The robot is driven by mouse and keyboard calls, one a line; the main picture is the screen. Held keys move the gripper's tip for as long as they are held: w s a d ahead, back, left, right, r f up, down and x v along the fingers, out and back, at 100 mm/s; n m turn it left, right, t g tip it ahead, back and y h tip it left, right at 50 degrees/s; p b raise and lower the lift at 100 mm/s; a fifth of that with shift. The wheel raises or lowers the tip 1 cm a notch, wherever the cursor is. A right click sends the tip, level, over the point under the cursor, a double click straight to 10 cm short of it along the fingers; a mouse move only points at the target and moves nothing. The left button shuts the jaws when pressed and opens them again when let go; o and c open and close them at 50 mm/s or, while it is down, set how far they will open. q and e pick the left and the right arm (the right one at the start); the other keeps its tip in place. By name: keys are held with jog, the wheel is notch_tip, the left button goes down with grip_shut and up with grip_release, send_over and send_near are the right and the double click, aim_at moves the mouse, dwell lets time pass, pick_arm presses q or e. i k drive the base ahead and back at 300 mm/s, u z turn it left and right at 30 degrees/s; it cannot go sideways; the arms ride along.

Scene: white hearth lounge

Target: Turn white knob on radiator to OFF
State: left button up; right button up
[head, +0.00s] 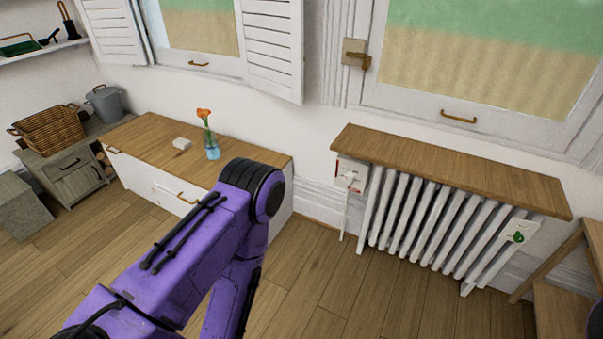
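The white radiator (425,222) stands against the wall at right, under a wooden shelf (440,170). A white knob (348,179) sits on a pale plate with red marking at the radiator's upper left end. The marking is too small to read, so I cannot tell the knob's setting. A green knob (518,237) is on a white plate at the radiator's right end. My purple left arm reaches in from the lower left and bends down before the white cabinet. Its gripper is hidden or out of frame. My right gripper is not in view.
Wooden furniture (568,300) stands at the right edge. The wooden floor before the radiator (370,300) is clear.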

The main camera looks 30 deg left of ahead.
aim_at(349, 177)
jog(key=u, duration=0.35)
jog(key=i, duration=1.15)
jog(key=z, duration=0.25)
